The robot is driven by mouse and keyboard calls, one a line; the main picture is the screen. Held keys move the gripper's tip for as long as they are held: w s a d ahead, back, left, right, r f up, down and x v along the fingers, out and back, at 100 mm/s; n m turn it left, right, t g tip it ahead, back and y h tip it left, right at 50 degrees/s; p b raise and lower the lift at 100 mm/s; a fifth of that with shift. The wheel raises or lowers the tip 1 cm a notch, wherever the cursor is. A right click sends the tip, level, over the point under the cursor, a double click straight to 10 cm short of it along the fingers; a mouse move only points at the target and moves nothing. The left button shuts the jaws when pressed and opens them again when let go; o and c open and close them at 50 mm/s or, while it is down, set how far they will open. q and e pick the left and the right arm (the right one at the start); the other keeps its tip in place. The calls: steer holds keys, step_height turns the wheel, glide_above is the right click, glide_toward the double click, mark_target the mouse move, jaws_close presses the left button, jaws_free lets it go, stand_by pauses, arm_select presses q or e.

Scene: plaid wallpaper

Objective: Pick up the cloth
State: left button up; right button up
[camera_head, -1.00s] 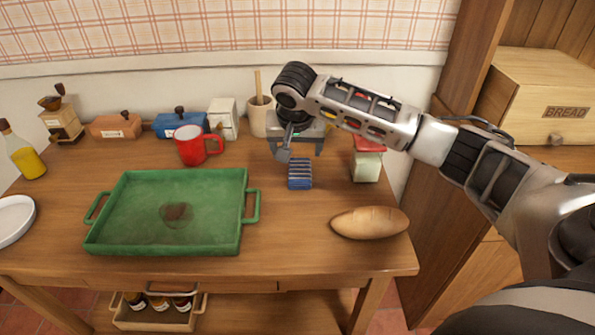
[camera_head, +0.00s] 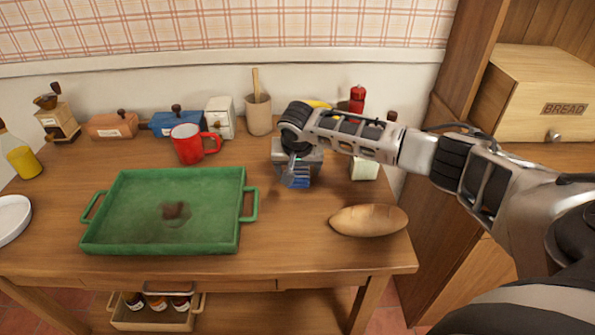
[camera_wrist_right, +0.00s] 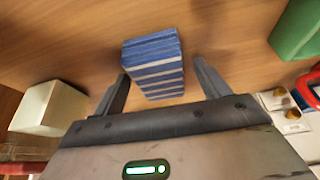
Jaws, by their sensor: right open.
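The cloth (camera_head: 297,181) is a small folded blue one with pale stripes, lying on the wooden table right of the green tray. In the head view my right gripper (camera_head: 293,170) is over it and hides part of it. In the right wrist view the cloth (camera_wrist_right: 154,62) lies just beyond and partly between the two open fingers of my right gripper (camera_wrist_right: 161,88), with nothing held. I cannot tell whether a finger touches it. My left gripper is not in view.
The green tray (camera_head: 110,240) with a brown stain is to the left, a bread loaf (camera_head: 369,220) to the right. A pale container (camera_head: 364,168) stands close on the right.

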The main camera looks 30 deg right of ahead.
mark_target(297, 168)
steer(key=c, duration=1.1)
steer(key=shift+o, duration=0.2)
steer(key=shift+r, duration=0.2)
steer(key=shift+r, duration=0.25)
step_height(297, 168, up, 2)
steer(key=shift+r, duration=0.2)
steer(key=s+a+r, duration=0.8)
steer(key=s+r, duration=0.1)
steer(key=s, duration=0.2)
steer(key=shift+a+r+p, duration=0.4)
steer(key=shift+p, duration=0.05)
